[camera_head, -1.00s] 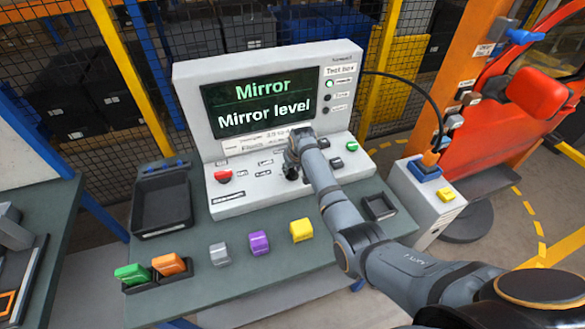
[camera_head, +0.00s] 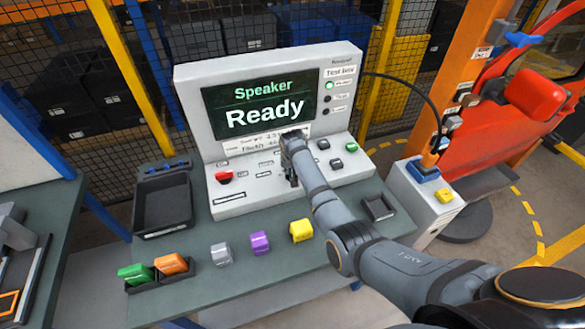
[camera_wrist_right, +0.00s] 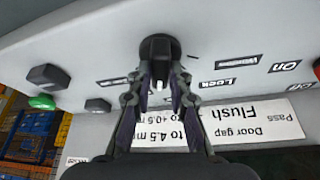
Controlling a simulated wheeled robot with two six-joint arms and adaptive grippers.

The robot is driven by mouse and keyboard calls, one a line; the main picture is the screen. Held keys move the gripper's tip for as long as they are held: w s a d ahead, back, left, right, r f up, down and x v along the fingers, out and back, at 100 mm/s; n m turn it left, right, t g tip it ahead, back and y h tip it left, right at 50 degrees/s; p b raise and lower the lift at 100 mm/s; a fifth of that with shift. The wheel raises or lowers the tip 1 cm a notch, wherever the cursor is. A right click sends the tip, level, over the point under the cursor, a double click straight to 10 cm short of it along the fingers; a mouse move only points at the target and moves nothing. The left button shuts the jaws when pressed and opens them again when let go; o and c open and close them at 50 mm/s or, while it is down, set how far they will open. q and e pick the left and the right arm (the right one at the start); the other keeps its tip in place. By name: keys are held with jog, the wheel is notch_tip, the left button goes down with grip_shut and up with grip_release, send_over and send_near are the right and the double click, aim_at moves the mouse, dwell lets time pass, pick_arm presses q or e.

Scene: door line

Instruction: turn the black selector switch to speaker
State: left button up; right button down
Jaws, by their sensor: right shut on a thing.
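The black selector switch (camera_wrist_right: 157,46) shows at the top middle of the right wrist view, a round black knob on the sloped light-grey panel of the test box. My right gripper (camera_wrist_right: 158,72) is shut on the switch, its two fingers on either side of the grip. In the head view my right gripper (camera_head: 291,178) reaches down to the panel and hides the switch. The screen (camera_head: 262,105) reads "Speaker" above "Ready". The label that the switch points to cannot be made out. My left gripper is not in view.
A red button (camera_head: 224,177) lies left on the panel; dark buttons (camera_head: 336,163) and a green button (camera_head: 351,147) lie right. Yellow (camera_head: 301,231), purple (camera_head: 260,243) and grey (camera_head: 221,254) blocks stand on the table front. An empty black tray (camera_head: 163,204) is at left.

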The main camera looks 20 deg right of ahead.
jog(key=shift+a+m+h, duration=0.1)
jog(key=shift+m+h, duration=0.3)
jog(key=shift+m, duration=0.7)
jog(key=c, duration=1.2)
grip_release()
jog(key=shift+r, duration=0.3)
jog(key=v, duration=1.1)
jog(key=shift+a+r, duration=0.1)
jog(key=shift+r, duration=0.1)
